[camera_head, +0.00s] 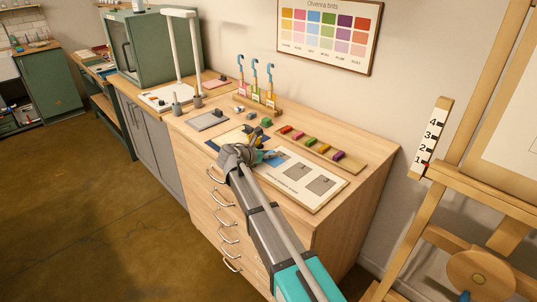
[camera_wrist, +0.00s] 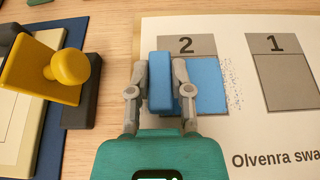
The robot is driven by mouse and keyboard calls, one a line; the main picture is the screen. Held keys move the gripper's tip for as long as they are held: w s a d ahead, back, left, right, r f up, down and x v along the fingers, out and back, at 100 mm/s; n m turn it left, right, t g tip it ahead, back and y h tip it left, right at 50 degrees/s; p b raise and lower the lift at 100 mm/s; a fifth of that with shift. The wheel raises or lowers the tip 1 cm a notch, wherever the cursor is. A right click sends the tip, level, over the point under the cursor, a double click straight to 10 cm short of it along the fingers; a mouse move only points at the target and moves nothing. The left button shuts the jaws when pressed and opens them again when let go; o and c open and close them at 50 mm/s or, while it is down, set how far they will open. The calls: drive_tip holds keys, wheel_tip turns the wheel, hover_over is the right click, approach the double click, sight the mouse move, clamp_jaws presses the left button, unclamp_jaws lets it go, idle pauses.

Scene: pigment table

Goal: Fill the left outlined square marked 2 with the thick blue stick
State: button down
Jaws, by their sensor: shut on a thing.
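The swatch sheet (camera_wrist: 215,128) lies on the wooden cabinet top; in the head view it shows under and right of my gripper (camera_head: 262,158). The square marked 2 (camera_wrist: 205,86) is mostly blue, with blue specks past its right edge. A grey strip with the number 2 sits above it. My gripper (camera_wrist: 160,90) is shut on the thick blue stick (camera_wrist: 160,80), which is over the left part of that square and hides it there. I cannot tell whether the stick touches the sheet. The square marked 1 (camera_wrist: 290,82) is plain grey.
A yellow knobbed piece (camera_wrist: 70,68) and a dark block stand left of my gripper, on a blue and cream pad. A wooden tray (camera_head: 345,162) with several coloured sticks lies behind the sheet. A rack with blue hooked tools (camera_head: 254,70) stands near the wall.

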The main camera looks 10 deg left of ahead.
drive_tip(key=shift+r+p, duration=3.2)
drive_tip(key=shift+r, duration=0.2)
